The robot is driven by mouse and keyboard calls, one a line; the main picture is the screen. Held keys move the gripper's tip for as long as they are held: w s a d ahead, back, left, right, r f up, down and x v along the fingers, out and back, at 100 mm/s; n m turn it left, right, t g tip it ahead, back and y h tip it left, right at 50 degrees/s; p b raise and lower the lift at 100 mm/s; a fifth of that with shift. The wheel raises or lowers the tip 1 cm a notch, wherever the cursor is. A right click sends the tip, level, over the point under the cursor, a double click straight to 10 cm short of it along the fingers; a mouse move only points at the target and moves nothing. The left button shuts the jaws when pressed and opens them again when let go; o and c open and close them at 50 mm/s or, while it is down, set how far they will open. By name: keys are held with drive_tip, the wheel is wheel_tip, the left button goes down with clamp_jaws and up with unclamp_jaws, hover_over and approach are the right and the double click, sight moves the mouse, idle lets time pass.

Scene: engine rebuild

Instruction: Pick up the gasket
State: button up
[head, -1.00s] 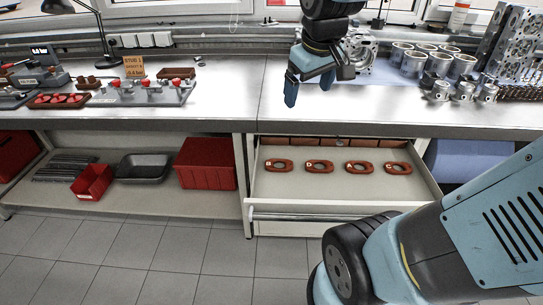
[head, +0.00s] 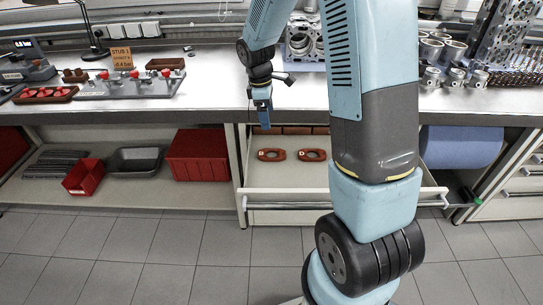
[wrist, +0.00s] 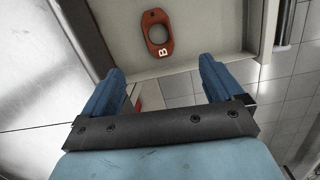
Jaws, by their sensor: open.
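Two red-brown oval gaskets show in the open drawer in the head view: the left one (head: 271,154) and another (head: 311,155) to its right. In the wrist view, one gasket marked B (wrist: 153,47) lies flat on the drawer floor, beyond the fingertips. My gripper (head: 264,125) hangs above the left part of the drawer, pointing down. In the wrist view my gripper (wrist: 160,72) is open, with its two blue fingers apart and nothing between them. My arm hides the right part of the drawer.
The drawer (head: 285,197) is pulled out below the metal bench (head: 215,100). Its walls and the bench edge are close to my gripper. Red bins (head: 198,156) and a black tray (head: 135,160) sit on the shelf at left. Pistons and engine parts stand on the bench at right.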

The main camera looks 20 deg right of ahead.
sight(272, 156)
drive_tip(key=shift+n, duration=0.5)
drive_tip(key=f, duration=0.5)
drive_tip(key=d+f, duration=0.1)
drive_tip(key=f, duration=1.1)
drive_tip(key=shift+w+d, duration=0.35)
drive_tip(key=shift+w, duration=0.05)
drive_tip(key=shift+c, duration=0.2)
drive_tip(key=shift+r, duration=0.1)
drive_tip(key=c, duration=1.1)
drive_tip(key=shift+r, duration=0.1)
